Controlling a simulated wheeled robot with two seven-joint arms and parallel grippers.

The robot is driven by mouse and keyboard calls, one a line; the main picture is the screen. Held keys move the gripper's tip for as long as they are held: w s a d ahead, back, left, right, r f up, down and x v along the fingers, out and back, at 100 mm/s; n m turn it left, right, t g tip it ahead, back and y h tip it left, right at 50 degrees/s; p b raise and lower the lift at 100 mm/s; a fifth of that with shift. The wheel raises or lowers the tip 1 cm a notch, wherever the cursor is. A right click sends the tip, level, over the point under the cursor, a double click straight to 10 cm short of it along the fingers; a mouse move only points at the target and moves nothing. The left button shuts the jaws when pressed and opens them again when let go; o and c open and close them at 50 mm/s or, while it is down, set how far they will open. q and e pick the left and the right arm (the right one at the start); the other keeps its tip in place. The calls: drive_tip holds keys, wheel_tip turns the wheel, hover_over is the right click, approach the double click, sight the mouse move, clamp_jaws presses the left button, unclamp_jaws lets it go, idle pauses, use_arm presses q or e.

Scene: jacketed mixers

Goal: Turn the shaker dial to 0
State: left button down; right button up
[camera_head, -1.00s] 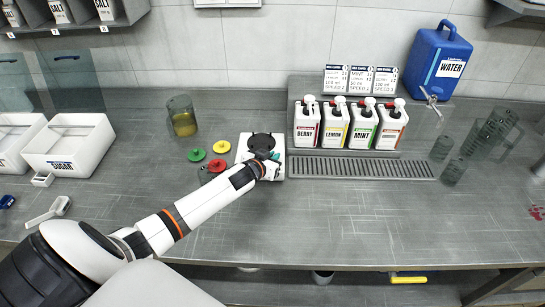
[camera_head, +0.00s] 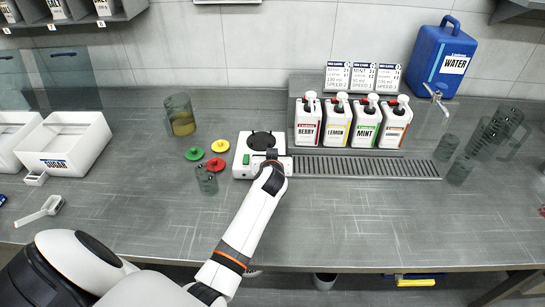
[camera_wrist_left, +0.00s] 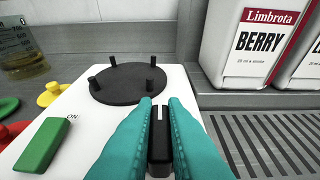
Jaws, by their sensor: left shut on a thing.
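The shaker (camera_head: 243,153) is a white box with a round black plate (camera_wrist_left: 127,82) and several short pegs on top. A green switch (camera_wrist_left: 45,143) marked ON is on its left side. The black dial (camera_wrist_left: 160,140), with a pale mark on top, is between the teal fingertips of my left gripper (camera_wrist_left: 158,142) in the left wrist view. The gripper is shut on the dial. In the head view my left gripper (camera_head: 271,160) is at the shaker's front right, and the dial is largely hidden there. The dial's numbers are not visible. My right gripper is not in view.
Green (camera_head: 194,154), yellow (camera_head: 221,146) and red (camera_head: 216,165) lids lie left of the shaker, near a small clear cup (camera_head: 207,183). Syrup bottles (camera_head: 337,122) stand to the right behind a drip grate (camera_head: 365,167). The front counter is mostly clear.

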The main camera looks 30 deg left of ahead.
use_arm(q)
drive_tip(key=shift+r, duration=0.1)
drive_tip(key=c, duration=1.5)
unclamp_jaws()
drive_tip(key=v, duration=1.2)
drive_tip(key=shift+b, duration=0.35)
